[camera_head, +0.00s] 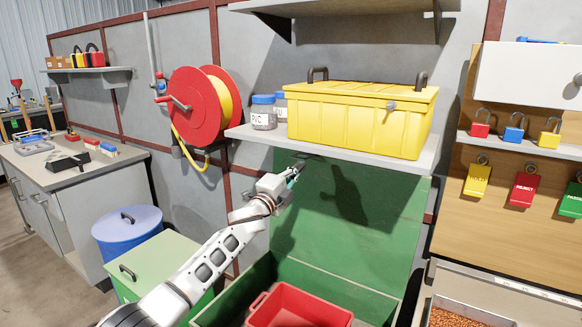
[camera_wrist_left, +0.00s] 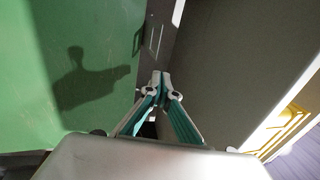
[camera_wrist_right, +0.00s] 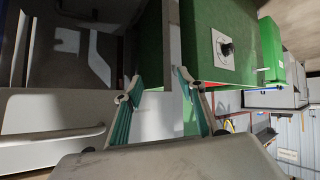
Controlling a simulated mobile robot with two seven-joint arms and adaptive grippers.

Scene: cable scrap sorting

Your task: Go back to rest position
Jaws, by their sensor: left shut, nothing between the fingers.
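My left gripper (camera_head: 298,166) is at the end of the white arm in the head view. It is raised in front of the green back panel (camera_head: 345,215), just below the wall shelf (camera_head: 350,155). In the left wrist view its teal-lined fingers (camera_wrist_left: 161,80) meet at the tips, with nothing between them. My right gripper is outside the head view. In the right wrist view its two fingers (camera_wrist_right: 155,85) stand apart, with a gap between the tips and nothing visibly held.
A yellow toolbox (camera_head: 355,118) stands on the shelf above my left gripper. A red bin (camera_head: 300,305) sits in the green box below. A green lidded bin (camera_head: 155,265) and a blue drum (camera_head: 128,228) stand left of my arm. A red hose reel (camera_head: 195,105) hangs on the wall.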

